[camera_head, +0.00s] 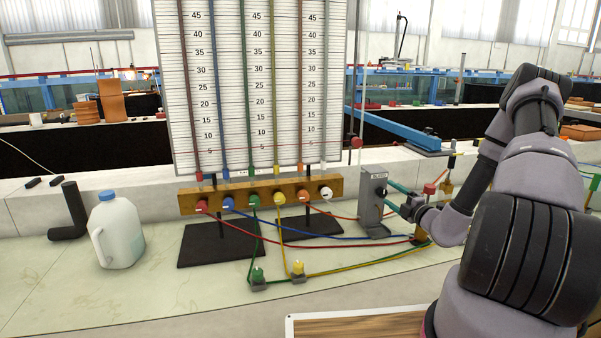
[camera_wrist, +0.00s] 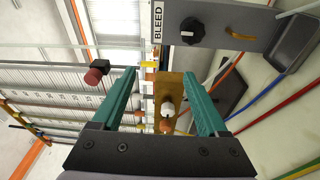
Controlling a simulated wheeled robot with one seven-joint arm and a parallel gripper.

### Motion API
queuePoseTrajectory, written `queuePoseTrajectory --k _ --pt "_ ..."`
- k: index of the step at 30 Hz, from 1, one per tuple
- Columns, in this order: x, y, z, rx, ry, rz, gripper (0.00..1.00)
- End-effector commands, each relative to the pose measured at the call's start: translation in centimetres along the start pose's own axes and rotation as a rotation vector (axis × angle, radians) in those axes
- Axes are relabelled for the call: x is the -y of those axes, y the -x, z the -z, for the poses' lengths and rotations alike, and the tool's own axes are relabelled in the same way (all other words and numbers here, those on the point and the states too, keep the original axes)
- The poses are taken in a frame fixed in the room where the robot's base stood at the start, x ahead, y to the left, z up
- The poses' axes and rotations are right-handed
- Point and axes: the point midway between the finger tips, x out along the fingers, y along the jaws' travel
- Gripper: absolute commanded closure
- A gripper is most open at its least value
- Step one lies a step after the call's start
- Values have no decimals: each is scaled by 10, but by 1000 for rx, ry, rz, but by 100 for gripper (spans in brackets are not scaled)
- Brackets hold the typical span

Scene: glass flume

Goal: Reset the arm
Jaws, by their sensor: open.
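My gripper (camera_head: 388,192) is open at the end of my arm, which reaches in from the right. Its two teal fingers point left at a grey upright box (camera_head: 370,212) with a black knob (camera_head: 381,189). In the wrist view my gripper (camera_wrist: 159,74) shows two teal fingers spread apart with nothing held between them. The grey box (camera_wrist: 240,20) there carries a "BLEED" label and the black knob (camera_wrist: 192,30), which lies just past the right fingertip. Whether a finger touches the box is unclear.
A manometer board (camera_head: 262,90) stands behind a brass manifold (camera_head: 240,192) with coloured knobs. Coloured tubes (camera_head: 340,233) run across the bench to the box area. A milk jug (camera_head: 118,235) and a black elbow pipe (camera_head: 72,212) stand left. The bench front left (camera_head: 50,285) is clear.

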Motion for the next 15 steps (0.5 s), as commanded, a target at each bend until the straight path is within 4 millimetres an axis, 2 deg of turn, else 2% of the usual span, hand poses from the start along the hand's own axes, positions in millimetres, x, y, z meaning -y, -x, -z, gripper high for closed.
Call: queuePoseTrajectory --k 1,3,7,11,15 --pt "-27 -8 17 -89 95 -15 24" --pt "-59 -14 46 -222 238 -34 24" --pt "-110 -13 103 -469 520 -78 24" --pt "-150 2 155 -698 807 -134 24" --pt "-183 30 202 -928 1127 -206 24"
